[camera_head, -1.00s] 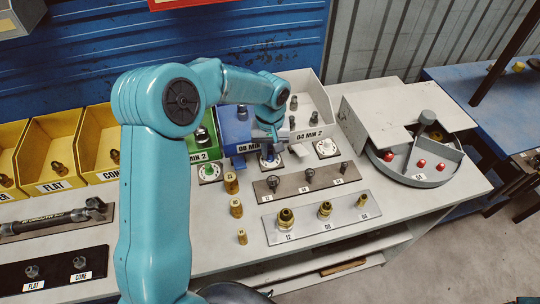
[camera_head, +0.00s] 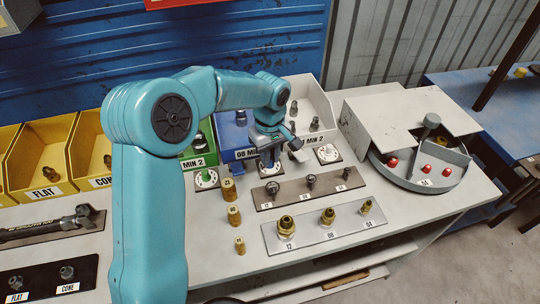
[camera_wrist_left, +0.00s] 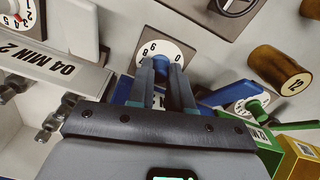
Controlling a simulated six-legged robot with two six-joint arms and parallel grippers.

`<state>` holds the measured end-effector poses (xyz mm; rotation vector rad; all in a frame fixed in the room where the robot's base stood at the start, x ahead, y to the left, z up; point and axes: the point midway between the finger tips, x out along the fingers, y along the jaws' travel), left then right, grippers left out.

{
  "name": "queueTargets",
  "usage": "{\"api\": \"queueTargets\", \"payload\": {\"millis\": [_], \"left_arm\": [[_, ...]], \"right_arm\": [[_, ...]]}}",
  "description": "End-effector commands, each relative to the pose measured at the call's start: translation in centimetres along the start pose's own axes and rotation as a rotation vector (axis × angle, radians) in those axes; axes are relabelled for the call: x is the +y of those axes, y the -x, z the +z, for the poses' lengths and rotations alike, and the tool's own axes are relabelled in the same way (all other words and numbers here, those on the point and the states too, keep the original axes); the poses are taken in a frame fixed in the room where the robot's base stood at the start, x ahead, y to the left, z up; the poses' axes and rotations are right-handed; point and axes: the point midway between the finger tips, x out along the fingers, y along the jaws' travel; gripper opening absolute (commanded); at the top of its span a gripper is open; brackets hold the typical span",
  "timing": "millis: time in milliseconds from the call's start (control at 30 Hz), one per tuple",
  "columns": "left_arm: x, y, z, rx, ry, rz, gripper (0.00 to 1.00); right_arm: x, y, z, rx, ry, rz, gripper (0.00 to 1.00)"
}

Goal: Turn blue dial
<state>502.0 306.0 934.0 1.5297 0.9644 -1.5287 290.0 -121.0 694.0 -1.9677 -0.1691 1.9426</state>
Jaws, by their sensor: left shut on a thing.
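The blue dial (camera_wrist_left: 161,62) has a blue knob on a round white face with black numbers, on a square plate. It is near the top centre of the left wrist view. My left gripper (camera_wrist_left: 166,72) is shut on the knob, with one finger on each side. In the head view, my left gripper (camera_head: 268,158) is at the dial in front of the blue bin and hides most of it. The green dial (camera_head: 206,178) stands to its left and another white-faced dial (camera_head: 327,153) to its right. My right gripper is not in view.
Brass cylinders (camera_head: 234,215) and a dark rack of fittings (camera_head: 310,188) stand close in front of the dials. A grey rack (camera_head: 325,228) holds brass fittings. The blue bin (camera_head: 234,130) is just behind. A round tray with red knobs (camera_head: 420,168) is at right.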

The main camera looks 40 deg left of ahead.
Motion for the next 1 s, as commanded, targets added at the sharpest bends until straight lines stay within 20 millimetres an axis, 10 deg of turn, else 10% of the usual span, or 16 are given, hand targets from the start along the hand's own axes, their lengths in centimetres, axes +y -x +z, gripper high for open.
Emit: {"api": "queueTargets", "payload": {"millis": [300, 400, 767, 1000], "left_arm": [[0.0, 0.1, -0.2, 0.006, 0.002, 0.003, 0.0], [0.0, 0.1, -0.2, 0.006, 0.001, 0.002, 0.45], [0.0, 0.5, -0.1, 0.003, 0.001, 0.001, 0.45], [0.1, 5.2, -0.1, 0.006, 0.001, 0.007, 0.45]], "right_arm": [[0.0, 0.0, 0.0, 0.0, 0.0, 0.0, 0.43], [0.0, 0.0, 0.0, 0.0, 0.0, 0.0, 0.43], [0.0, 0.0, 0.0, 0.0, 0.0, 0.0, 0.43], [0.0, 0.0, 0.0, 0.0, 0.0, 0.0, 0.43]]}}
